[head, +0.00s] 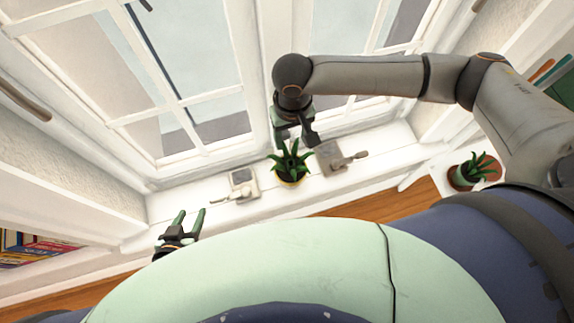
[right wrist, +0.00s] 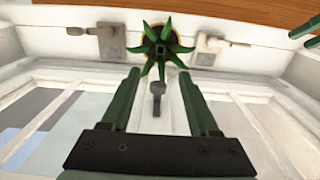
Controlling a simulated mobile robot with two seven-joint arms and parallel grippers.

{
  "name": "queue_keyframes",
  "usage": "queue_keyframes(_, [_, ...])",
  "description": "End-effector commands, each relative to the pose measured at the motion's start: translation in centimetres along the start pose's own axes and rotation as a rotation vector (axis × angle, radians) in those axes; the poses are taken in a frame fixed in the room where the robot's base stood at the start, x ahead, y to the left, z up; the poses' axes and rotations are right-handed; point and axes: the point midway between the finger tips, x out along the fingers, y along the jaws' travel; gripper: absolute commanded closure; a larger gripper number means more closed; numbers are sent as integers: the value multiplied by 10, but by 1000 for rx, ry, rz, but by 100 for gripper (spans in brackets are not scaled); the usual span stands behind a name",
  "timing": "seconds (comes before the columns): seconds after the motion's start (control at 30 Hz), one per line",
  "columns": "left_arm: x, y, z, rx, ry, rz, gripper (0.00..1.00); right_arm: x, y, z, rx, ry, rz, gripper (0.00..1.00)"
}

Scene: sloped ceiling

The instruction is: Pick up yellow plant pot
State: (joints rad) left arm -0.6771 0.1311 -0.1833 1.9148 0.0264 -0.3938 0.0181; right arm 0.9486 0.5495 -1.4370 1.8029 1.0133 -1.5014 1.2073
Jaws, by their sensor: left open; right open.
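The yellow plant pot (head: 291,183) stands on the white windowsill with a spiky green plant (head: 290,161) in it. Only the pot's lower edge shows below the leaves. In the right wrist view the plant (right wrist: 161,48) covers most of the yellow pot (right wrist: 153,30), ahead of the fingertips. My right gripper (head: 297,140) is open and empty, just behind and above the plant on the window side. It also shows in the right wrist view (right wrist: 160,80), its two fingers apart. My left gripper (head: 188,214) is open and empty, low at the left, away from the pot.
Window latches lie on either side of the plant, a left one (head: 240,187) and a right one (head: 338,157). The window frame (head: 256,90) rises close behind. Another potted plant (head: 468,172) stands at the right. Books (head: 38,252) sit at lower left.

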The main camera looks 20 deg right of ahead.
Motion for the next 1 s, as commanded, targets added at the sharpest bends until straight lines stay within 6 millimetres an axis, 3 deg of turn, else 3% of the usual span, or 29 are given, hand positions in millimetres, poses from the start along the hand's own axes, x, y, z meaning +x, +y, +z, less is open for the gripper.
queue_keyframes(0.4, [5, 0, 9, -1, -5, 1, 50, 84, -1, 0, -2, 0, -1, 39])
queue_keyframes(0.67, [7, 0, 11, -1, -5, 1, 50, 103, -1, 0, -3, 1, -3, 39])
queue_keyframes(1.0, [11, 0, 16, 0, -5, 1, 50, 146, -2, 0, -4, 1, -3, 39])
